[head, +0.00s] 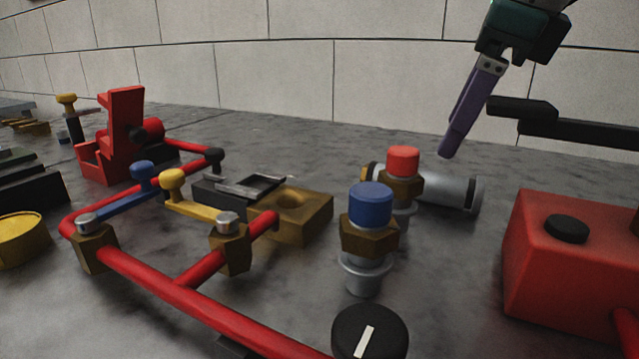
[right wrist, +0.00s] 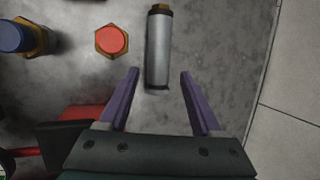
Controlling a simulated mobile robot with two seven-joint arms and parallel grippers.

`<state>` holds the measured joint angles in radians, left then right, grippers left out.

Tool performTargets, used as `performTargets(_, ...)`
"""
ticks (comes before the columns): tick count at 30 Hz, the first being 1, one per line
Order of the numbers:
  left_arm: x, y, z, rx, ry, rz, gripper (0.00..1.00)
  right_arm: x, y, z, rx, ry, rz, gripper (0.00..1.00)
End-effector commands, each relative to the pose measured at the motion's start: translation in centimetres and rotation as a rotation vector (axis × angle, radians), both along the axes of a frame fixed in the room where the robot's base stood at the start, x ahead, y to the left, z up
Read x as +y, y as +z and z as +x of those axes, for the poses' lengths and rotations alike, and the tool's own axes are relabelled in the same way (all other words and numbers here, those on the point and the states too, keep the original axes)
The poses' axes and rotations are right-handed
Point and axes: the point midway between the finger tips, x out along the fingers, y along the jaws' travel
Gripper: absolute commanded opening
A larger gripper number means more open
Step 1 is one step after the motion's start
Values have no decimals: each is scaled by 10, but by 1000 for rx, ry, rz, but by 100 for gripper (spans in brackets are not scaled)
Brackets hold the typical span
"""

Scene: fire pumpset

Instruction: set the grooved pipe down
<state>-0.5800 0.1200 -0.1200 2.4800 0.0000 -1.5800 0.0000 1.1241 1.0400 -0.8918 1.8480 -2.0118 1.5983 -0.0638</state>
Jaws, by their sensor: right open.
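The grooved pipe (head: 440,189) is a grey cylinder with a dark groove near its right end and a brass-coloured left end. It lies on its side on the grey surface, behind the red-capped fitting. In the right wrist view the pipe (right wrist: 158,50) lies ahead of the fingers, its near end close to the space between the tips. My right gripper (head: 455,145) has purple fingers and is above the pipe, apart from it. My left gripper is not in view.
A red-capped fitting (head: 403,161) and a blue-capped fitting (head: 370,197) stand in front of the pipe. A red box (head: 560,270) is at the right. Red piping (head: 210,315) with valves fills the left. A block wall (head: 290,75) closes the back.

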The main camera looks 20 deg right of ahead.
Motion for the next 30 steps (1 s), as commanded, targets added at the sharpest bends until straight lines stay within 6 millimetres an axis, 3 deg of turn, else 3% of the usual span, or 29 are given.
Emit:
performTargets(3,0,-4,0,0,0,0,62,1,-20,7,4,2,2,66)
performTargets(11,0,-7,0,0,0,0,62,2,-43,20,3,4,3,66)
performTargets(18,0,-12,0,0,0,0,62,3,-74,37,3,4,5,66)
performTargets(27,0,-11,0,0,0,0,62,3,-78,39,1,5,3,66)
performTargets(30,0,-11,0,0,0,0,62,2,-78,39,0,4,4,54)
